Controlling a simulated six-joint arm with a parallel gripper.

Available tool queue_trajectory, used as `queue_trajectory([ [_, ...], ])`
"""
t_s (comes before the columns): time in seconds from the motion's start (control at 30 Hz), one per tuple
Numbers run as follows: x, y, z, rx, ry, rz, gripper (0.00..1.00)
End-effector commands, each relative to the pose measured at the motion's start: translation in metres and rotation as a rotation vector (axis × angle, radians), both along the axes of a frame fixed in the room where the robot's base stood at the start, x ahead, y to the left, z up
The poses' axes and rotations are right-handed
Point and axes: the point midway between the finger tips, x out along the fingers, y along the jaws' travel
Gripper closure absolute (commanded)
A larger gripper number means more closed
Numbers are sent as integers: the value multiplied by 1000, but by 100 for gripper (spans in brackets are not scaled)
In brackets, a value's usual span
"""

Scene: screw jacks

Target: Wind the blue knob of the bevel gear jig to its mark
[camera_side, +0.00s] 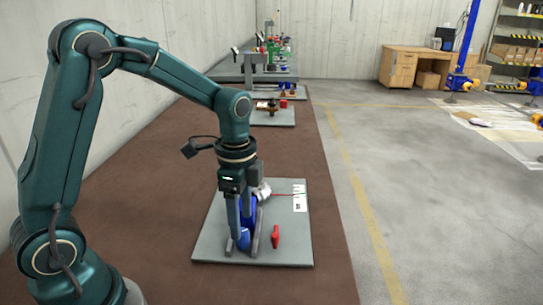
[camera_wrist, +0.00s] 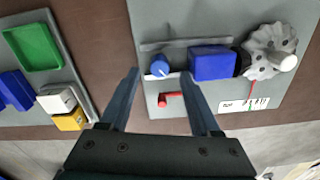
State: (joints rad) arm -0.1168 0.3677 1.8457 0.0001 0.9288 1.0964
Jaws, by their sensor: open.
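The blue knob (camera_wrist: 159,66) of the bevel gear jig shows in the wrist view between my two fingertips, with a small pale line on its face. It also shows low between the fingers in the side view (camera_side: 243,240). My gripper (camera_wrist: 160,75) is open, one finger on each side of the knob, and points down over the jig (camera_side: 243,245). I cannot tell whether either finger touches the knob. A blue block (camera_wrist: 212,64) sits right of the knob, then a grey toothed gear (camera_wrist: 268,50) with a pale stub. The knob's target mark cannot be made out.
A red handle (camera_side: 275,236) stands close beside the gripper on the grey base plate (camera_side: 211,243). A white label (camera_side: 299,198) with a red line is at the plate's right edge. In the wrist view, a plate with a green tray (camera_wrist: 34,47) lies to the left.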

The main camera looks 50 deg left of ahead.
Motion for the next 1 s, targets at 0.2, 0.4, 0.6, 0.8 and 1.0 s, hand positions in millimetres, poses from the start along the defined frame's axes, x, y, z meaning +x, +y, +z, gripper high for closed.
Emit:
queue_trajectory([
  [0.2,-1,0,-28,0,5,2,36],
  [0.4,-1,0,-43,0,1,2,36],
  [0.6,-1,0,-44,1,-2,2,36],
  [0.8,-1,0,-44,1,-2,2,90],
  [1.0,0,0,-43,1,-2,4,100],
])
